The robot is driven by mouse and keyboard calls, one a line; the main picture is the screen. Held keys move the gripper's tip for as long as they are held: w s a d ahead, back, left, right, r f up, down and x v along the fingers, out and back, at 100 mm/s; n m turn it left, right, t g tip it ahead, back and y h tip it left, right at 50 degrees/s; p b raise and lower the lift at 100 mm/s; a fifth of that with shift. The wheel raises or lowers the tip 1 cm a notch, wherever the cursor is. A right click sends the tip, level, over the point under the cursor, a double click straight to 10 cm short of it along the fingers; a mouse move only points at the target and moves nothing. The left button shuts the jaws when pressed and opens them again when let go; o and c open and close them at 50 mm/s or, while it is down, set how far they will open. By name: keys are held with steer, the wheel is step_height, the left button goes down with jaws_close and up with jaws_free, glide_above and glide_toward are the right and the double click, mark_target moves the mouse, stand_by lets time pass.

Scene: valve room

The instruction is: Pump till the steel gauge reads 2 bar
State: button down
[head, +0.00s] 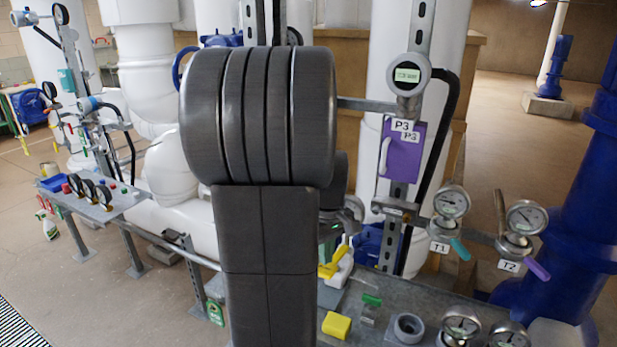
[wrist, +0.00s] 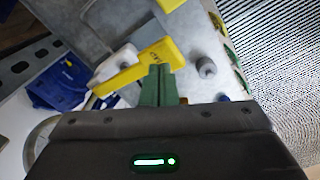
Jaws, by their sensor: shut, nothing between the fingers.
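A yellow lever (head: 333,263) on a white body (head: 342,276) stands on the grey bench, partly hidden behind my arm. In the wrist view the lever (wrist: 135,70) carries dark lettering and lies beyond my fingers. My gripper (wrist: 158,72) has green fingers, shut and empty, with the tips at the lettered end of the lever; I cannot tell whether they touch it. Several steel-rimmed gauges show: a digital one (head: 408,75) above the P3 label, dials at T1 (head: 450,203) and T2 (head: 526,217), and bench dials (head: 461,326). Their readings are too small to tell.
A yellow block (head: 336,326), a green-topped part (head: 371,300) and a grey ring (head: 408,328) stand on the bench. A purple plate (head: 402,150) hangs below the digital gauge. A blue pipe (head: 570,210) rises at right. Floor is open at far left.

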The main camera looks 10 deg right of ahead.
steer(key=shift+r, duration=0.15)
stand_by(0.4)
step_height(320, 180, up, 4)
steer(key=p, duration=0.3)
steer(key=shift+p, duration=0.35)
